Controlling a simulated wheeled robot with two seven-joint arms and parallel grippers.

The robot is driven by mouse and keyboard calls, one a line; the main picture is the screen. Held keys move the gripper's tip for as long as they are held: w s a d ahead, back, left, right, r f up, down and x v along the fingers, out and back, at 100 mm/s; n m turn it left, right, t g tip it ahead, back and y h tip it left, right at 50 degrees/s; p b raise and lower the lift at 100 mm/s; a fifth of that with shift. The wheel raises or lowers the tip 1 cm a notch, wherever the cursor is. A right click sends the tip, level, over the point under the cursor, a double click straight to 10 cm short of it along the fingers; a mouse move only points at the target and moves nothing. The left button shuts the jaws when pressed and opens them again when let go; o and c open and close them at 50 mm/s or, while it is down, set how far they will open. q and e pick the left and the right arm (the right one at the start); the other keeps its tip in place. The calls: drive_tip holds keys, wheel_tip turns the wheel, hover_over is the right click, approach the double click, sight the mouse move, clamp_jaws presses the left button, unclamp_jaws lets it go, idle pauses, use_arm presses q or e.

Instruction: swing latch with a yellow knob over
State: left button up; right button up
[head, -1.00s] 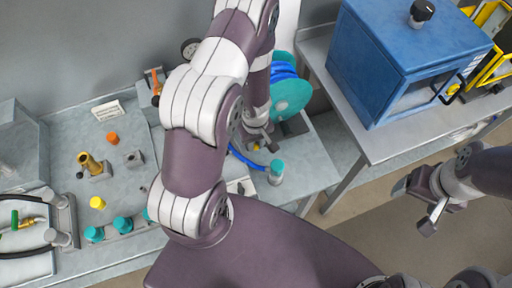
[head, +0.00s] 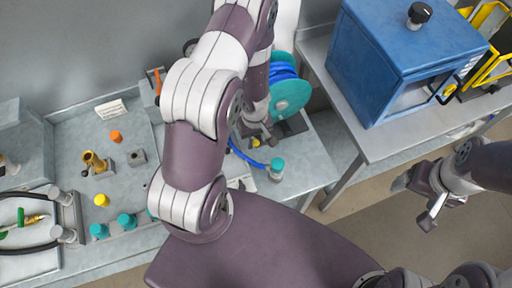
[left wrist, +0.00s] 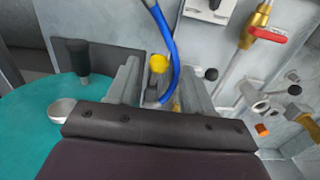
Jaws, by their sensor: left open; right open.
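A yellow knob (left wrist: 158,64) shows in the left wrist view, between and beyond the fingers of my left gripper (left wrist: 160,82). The fingers are apart, and I cannot tell whether either touches it. The latch body below the knob is mostly hidden by the gripper. In the head view the knob (head: 255,142) is a small yellow spot beside my left gripper (head: 260,133), near the hose reel. My right gripper (head: 424,198) is open and empty over the floor at the right.
A teal reel (head: 290,98) with blue hose stands by the left gripper; the hose (left wrist: 166,40) passes close to the knob. A teal-capped part (head: 276,168) is near the bench edge. A blue cabinet (head: 405,60) stands on the right table. Several fittings sit on the left bench.

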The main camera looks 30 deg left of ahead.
use_arm(q)
wheel_tip(320, 180, up, 6)
drive_tip(key=p, duration=0.4)
drive_tip(key=shift+a+f, duration=0.1)
drive_tip(key=shift+f, duration=0.1)
drive_tip(key=shift+r, duration=1.25)
use_arm(e)
drive_tip(key=shift+r, duration=2.75)
drive_tip(key=shift+a, duration=0.1)
